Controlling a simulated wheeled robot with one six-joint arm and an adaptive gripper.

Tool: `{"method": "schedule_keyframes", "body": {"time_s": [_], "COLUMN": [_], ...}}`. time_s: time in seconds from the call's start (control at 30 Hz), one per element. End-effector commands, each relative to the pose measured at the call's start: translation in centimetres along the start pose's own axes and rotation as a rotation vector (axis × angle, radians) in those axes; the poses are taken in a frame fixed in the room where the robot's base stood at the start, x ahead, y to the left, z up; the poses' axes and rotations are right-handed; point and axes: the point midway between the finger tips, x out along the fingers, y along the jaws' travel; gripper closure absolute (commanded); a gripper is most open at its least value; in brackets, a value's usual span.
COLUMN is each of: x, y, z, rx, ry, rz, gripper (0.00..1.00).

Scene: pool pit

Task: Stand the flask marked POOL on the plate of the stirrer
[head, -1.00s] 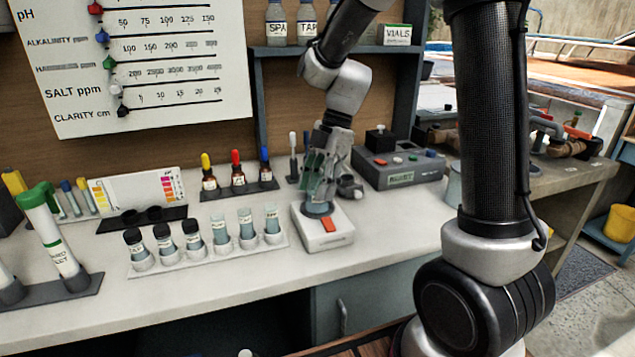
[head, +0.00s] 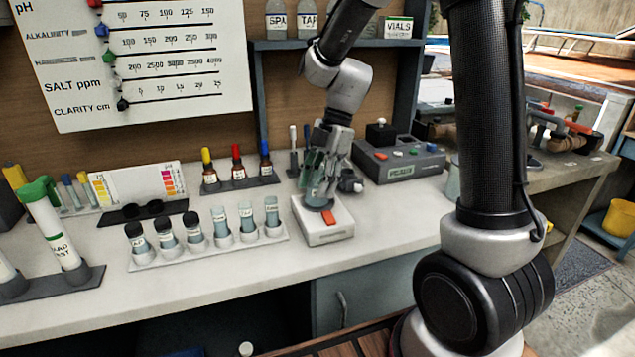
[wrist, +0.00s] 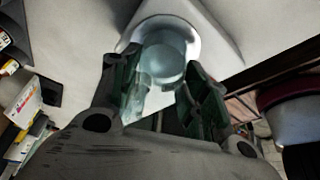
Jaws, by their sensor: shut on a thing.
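My gripper (head: 316,182) is shut on a clear flask with a pale blue-green lower part (head: 318,193). The flask's marking is not readable. It is at the round plate of the stirrer, a white box (head: 340,236) with an orange-red button on the bench. The fingers hide part of the flask. In the wrist view the flask (wrist: 161,66) shows between the two fingers (wrist: 160,95), over the stirrer's pale round plate (wrist: 190,38). I cannot tell whether its base touches the plate.
A white rack (head: 270,237) with several vials stands left of the stirrer. Dropper bottles (head: 237,165) stand behind it. A grey meter box (head: 400,163) is close at the right. Clear bench lies in front of the meter box.

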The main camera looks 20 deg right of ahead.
Motion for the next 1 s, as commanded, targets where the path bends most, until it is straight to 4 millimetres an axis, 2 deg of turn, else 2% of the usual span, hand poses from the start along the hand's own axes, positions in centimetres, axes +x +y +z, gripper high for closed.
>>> {"method": "schedule_keyframes", "body": {"time_s": [0.17, 0.2, 0.3, 0.33, 0.67, 1.0], "x": [0.4, 0.4, 0.3, 0.3, 0.1, -2.5], "y": [-0.4, -0.4, -0.4, -0.3, -0.2, -0.1], "z": [0.2, 0.2, 0.2, 0.2, 0.1, -1.0], "rx": [0.005, 0.005, 0.004, 0.004, 0.002, 0.000], "ry": [0.001, 0.000, 0.000, 0.000, 0.000, -0.001], "rz": [-0.014, -0.014, -0.012, -0.011, -0.005, -0.002], "gripper": [1.00, 0.51, 0.33, 0.30, 0.30, 0.30]}}
